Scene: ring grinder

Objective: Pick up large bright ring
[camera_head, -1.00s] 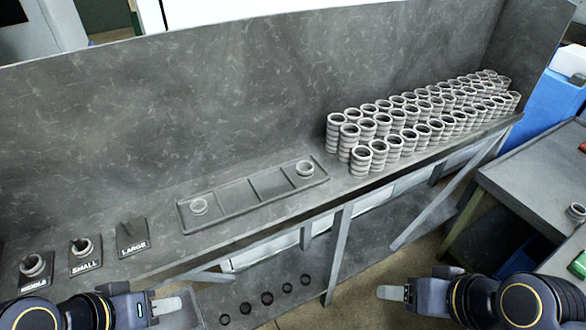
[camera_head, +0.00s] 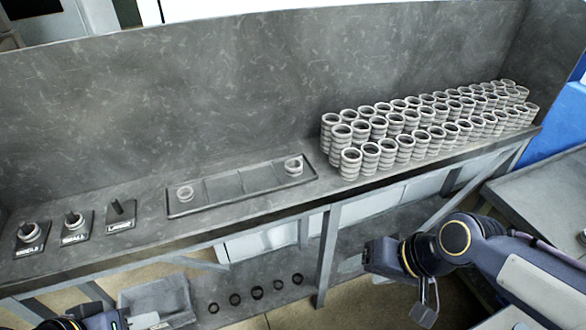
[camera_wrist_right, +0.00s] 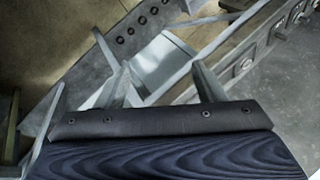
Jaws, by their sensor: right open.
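Stacks of bright metal rings (camera_head: 350,160) stand in rows on the right half of the bench shelf. I cannot tell ring sizes for certain. My right gripper (camera_head: 354,264) is open and empty in front of the bench, below the shelf edge and below the ring stacks. My left gripper (camera_head: 152,321) is at the bottom left, partly cut off, away from the rings; its jaw opening is unclear.
Three labelled peg plates stand on the left of the shelf; the LARGE peg (camera_head: 117,211) is bare, the other two carry rings. Several dark rings (camera_head: 257,292) lie on the lower shelf. A side table (camera_head: 545,190) stands at the right. The shelf front edge lies above my right gripper.

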